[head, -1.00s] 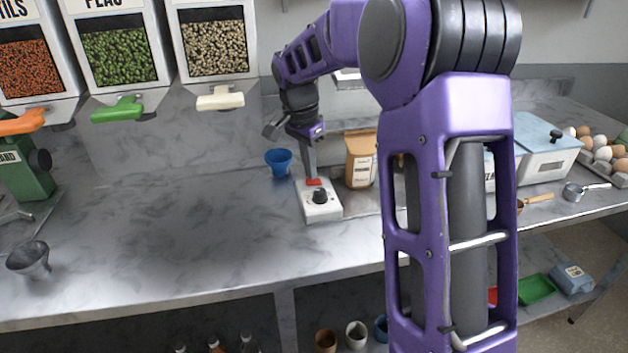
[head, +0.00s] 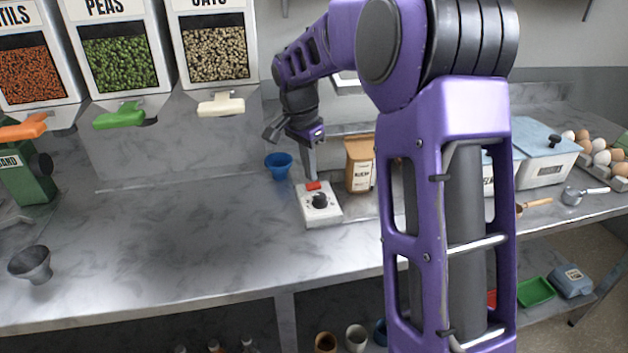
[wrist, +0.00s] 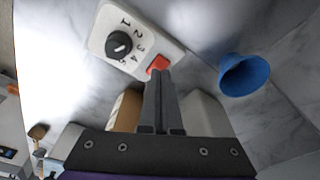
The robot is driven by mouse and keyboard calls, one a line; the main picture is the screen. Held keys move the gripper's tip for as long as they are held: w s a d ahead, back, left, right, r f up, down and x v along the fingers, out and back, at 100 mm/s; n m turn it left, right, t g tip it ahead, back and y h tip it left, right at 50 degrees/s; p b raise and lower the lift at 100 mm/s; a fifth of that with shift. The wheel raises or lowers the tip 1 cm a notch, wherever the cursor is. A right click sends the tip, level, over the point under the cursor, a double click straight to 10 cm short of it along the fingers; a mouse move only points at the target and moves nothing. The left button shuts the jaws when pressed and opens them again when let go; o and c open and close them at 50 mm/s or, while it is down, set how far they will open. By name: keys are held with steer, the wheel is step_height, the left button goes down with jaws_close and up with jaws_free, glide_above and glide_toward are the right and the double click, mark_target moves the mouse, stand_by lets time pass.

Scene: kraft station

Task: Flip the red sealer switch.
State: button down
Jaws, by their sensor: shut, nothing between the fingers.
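The red switch (head: 313,186) sits on the back part of a white control box (head: 322,212) that lies on the counter. A black knob (head: 319,200) with numbers around it is on the same box. In the wrist view the red switch (wrist: 158,64) is right at the tips of my gripper (wrist: 160,76). My gripper (head: 311,176) is shut and empty, pointing down at the switch's far side. It looks very close to the switch; I cannot tell for sure whether it touches.
A blue funnel (head: 279,165) stands left of my gripper, and a kraft paper bag (head: 360,165) stands to the right. A white container with a blue lid (head: 545,150) and eggs (head: 600,150) are farther right. The counter's left middle is clear.

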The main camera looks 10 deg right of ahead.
mark_target(310, 186)
step_height(310, 186, up, 6)
steer(key=p, duration=0.3)
steer(key=shift+f+p, duration=0.25)
steer(key=shift+p, duration=0.15)
